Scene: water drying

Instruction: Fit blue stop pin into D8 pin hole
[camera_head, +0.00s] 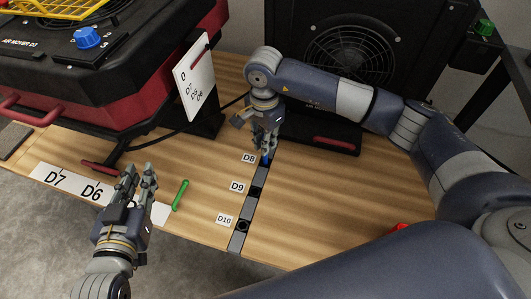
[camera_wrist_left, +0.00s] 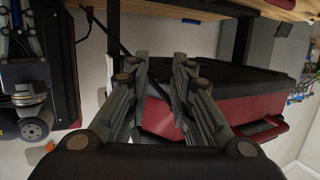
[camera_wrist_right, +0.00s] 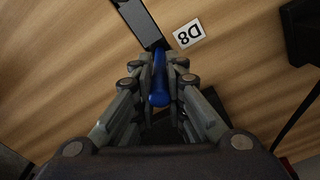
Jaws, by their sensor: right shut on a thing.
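The blue stop pin (camera_wrist_right: 160,93) is between the fingers of my right gripper (camera_wrist_right: 159,68), which is shut on it. In the head view, my right gripper (camera_head: 266,147) is low over the far end of the dark strip, with a bit of the blue pin (camera_head: 265,160) showing below the fingers. The D8 label (camera_head: 248,158) is just left of it; the label also shows in the right wrist view (camera_wrist_right: 188,33). The D8 hole is hidden under the pin and fingers, so I cannot tell how deep the pin sits. My left gripper (camera_head: 138,172) is open and empty.
The dark strip (camera_head: 249,207) runs forward past the D9 label (camera_head: 237,187) and D10 label (camera_head: 224,219). A green pin (camera_head: 180,195) lies on the table. A red-and-black air mover (camera_head: 150,80) stands at left, and a fan unit (camera_head: 350,60) stands behind.

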